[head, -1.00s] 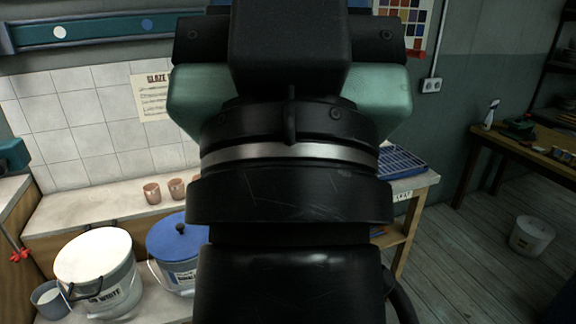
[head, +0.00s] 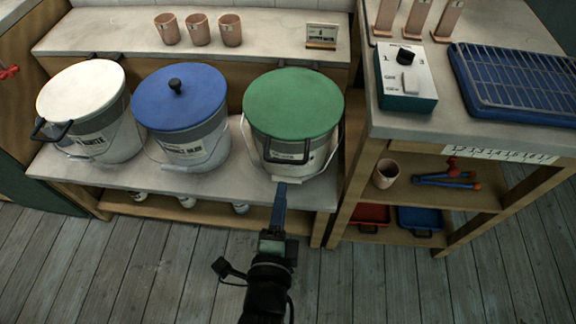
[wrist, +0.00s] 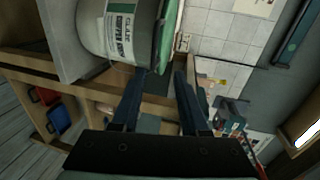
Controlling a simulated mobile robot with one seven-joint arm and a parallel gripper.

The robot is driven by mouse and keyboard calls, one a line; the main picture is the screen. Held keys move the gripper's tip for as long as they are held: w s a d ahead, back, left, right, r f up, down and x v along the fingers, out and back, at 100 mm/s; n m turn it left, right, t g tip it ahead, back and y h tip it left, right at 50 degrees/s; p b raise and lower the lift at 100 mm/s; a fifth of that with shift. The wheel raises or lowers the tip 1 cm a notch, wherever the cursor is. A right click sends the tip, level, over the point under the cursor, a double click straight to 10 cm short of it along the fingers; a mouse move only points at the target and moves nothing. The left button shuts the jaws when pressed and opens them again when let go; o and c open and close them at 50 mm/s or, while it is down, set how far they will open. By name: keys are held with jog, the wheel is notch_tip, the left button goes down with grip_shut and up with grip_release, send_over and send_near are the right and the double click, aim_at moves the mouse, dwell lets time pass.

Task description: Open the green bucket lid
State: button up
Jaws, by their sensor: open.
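The green lid (head: 294,104) sits closed on a white bucket (head: 315,166), the rightmost of three on the low shelf. A black loop handle (head: 287,156) hangs at the lid's front edge. My gripper (head: 281,190) is just in front of and below this handle, its blue fingers pointing toward the bucket. In the wrist view, my gripper (wrist: 161,74) is open, with a gap between its two fingers. The green lid's edge (wrist: 171,38) and the labelled bucket (wrist: 112,26) lie just beyond the fingertips. I cannot tell whether a finger touches the handle.
A blue-lidded bucket (head: 180,97) and a white-lidded bucket (head: 82,92) stand to the left. Clay cups (head: 198,30) line the ledge behind. At right, a workbench (head: 450,123) holds a control box (head: 405,78) and a blue rack tray (head: 515,85).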

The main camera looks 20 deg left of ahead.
aim_at(286, 161)
jog(key=x, duration=0.4)
jog(key=b+x, duration=0.1)
jog(key=x, duration=0.3)
jog(key=f+b+x, duration=0.1)
jog(key=x, duration=0.3)
jog(key=shift+a+f, duration=0.15)
jog(key=shift+a, duration=0.05)
jog(key=shift+c, duration=0.2)
grip_shut()
dwell(1.0)
